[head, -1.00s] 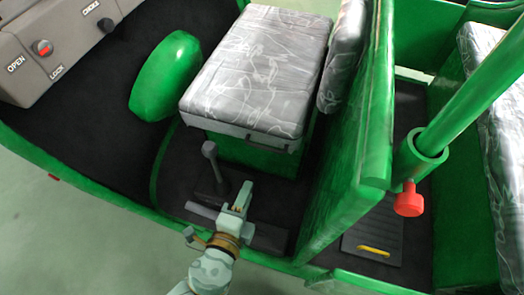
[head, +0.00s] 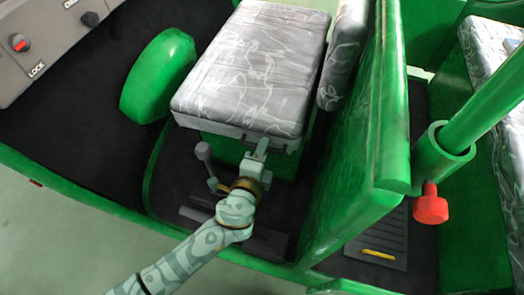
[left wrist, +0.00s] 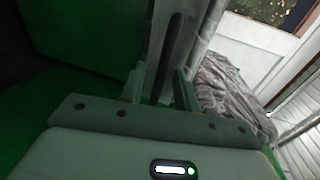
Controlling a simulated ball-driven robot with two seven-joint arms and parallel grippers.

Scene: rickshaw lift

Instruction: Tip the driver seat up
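The driver seat (head: 250,70) has a grey cushion with pale scribbles and sits flat on its green base (head: 222,147). A dark handle bar runs along the seat's near edge. My left gripper (head: 261,146) is at this edge and covers part of the bar. In the left wrist view, the two fingers of my left gripper (left wrist: 160,88) stand apart, with the dark handle bar (left wrist: 168,55) upright in the gap between them. I cannot tell whether they touch it. My right gripper is not in view.
A grey lever (head: 204,155) stands on the dark floor left of my left gripper. A green wall (head: 360,190) rises close on the right, with a red knob (head: 431,207) beyond it. A green rounded hump (head: 158,75) is left of the seat.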

